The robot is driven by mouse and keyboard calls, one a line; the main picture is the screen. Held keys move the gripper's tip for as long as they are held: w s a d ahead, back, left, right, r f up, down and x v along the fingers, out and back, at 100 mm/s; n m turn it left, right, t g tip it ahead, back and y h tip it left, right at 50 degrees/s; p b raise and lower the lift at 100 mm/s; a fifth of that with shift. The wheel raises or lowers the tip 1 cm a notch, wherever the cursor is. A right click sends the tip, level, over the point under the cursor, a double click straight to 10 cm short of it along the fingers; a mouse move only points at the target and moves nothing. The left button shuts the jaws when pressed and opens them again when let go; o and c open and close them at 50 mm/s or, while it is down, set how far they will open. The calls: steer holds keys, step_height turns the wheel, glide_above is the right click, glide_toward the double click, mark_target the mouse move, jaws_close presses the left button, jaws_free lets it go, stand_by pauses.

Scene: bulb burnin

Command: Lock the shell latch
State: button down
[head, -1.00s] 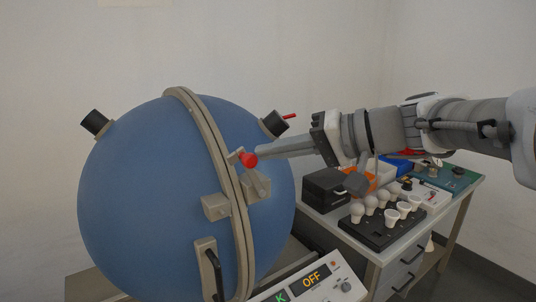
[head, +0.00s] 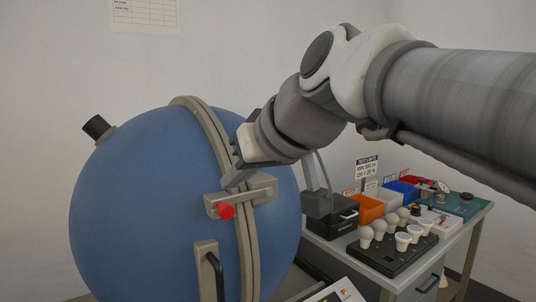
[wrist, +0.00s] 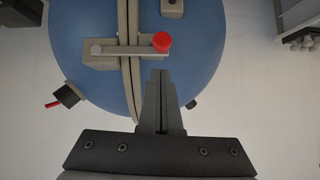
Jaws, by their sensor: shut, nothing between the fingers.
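The blue sphere (head: 130,200) has a tan seam flange running down its front. The shell latch (head: 240,197) is a tan bar with a red knob (head: 227,211) at its end. The bar now lies across the seam, spanning both halves, with the knob at the left in the head view. In the wrist view the latch bar (wrist: 128,49) crosses the seam and the red knob (wrist: 161,42) is at its right end. My gripper (head: 230,184) is shut and empty, just above the bar in the head view. In the wrist view its fingertips (wrist: 161,73) are apart from the knob.
A black handle (head: 214,274) is on the sphere below the latch. A dark ported cap (head: 97,128) sticks out at upper left. To the right, a bench holds a black tray (head: 392,256) of several bulbs, coloured bins (head: 370,208) and a black box (head: 330,215).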

mark_target(228, 198)
steer(key=shift+s+a+f+b, duration=0.15)
steer(key=shift+a+f+b, duration=0.1)
steer(key=shift+f+b, duration=0.4)
steer(key=shift+s+a+f+b, duration=0.2)
steer(key=shift+f+b, duration=0.3)
steer(key=shift+f, duration=0.2)
steer(key=shift+f, duration=0.2)
